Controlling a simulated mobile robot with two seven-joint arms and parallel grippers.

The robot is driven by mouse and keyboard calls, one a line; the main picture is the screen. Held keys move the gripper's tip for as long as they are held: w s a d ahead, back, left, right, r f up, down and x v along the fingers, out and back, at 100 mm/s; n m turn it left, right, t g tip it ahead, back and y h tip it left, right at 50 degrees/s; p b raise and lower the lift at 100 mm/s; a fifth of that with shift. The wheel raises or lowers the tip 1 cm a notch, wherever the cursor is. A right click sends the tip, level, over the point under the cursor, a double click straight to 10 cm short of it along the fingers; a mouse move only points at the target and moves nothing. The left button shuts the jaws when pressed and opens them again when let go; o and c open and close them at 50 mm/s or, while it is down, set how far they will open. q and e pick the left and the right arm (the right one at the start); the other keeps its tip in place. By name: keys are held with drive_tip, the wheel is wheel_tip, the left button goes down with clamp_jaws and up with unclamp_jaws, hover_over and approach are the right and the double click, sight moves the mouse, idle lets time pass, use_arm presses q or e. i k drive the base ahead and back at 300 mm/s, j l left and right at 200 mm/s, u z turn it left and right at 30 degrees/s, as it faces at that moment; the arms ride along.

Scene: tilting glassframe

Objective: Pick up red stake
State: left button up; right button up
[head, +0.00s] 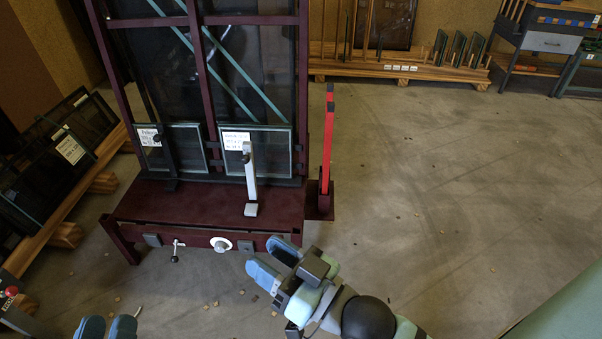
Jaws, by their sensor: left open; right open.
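The red stake (327,140) stands upright at the right side of the dark red glass frame (190,197). Its foot sits in a dark red holder (320,203) beside the frame's base. My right gripper (272,261) is open and empty, low in front of the frame's base and apart from the stake.
A black-and-silver clamp post (250,180) stands on the frame's base. Glass panes lean on a wooden rack (70,205) at left. Another wooden rack (395,70) and a workbench (545,40) stand at the back. The concrete floor at right is mostly clear, with small scraps.

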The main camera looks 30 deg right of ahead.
sight(330, 105)
drive_tip(key=i+l+z, duration=0.1)
drive_tip(key=i+l, duration=0.45)
drive_tip(key=i+l+z, duration=0.15)
drive_tip(key=i+l, duration=0.3)
drive_tip(key=i, duration=0.2)
